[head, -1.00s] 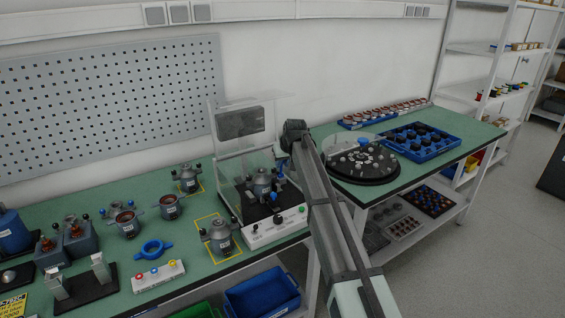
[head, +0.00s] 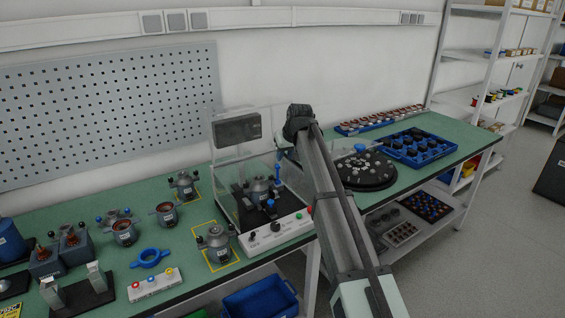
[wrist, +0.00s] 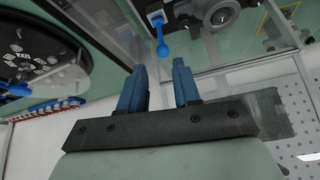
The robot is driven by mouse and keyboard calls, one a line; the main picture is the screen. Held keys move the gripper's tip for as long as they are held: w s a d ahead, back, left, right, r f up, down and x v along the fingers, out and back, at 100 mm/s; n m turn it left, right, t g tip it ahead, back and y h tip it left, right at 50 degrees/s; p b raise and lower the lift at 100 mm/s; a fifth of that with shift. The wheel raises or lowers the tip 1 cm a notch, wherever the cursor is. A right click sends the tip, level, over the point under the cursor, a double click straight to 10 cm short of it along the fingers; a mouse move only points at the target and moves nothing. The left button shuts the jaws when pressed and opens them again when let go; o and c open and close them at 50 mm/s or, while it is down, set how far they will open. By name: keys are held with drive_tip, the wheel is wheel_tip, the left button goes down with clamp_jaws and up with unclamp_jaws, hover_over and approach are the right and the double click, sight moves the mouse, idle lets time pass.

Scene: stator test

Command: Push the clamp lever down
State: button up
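The clamp lever (wrist: 161,34) is a blue arm with a round knob, hinged at a pale block beside a grey stator (wrist: 222,13) at the top of the wrist view. My gripper (wrist: 158,66) has its two blue fingers apart with nothing between them. The lever's knob lies just beyond the fingertips, in line with the gap; I cannot tell whether they touch. In the head view the test station (head: 285,229) has a stator (head: 259,190) with blue parts beside it. There my gripper is mostly hidden behind my own arm.
A clear guard (head: 233,162) stands around the station, its panels close to my gripper. A black turntable (head: 366,182) and a blue tray (head: 440,155) are to the right.

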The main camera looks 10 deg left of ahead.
drive_tip(key=shift+v, duration=1.85)
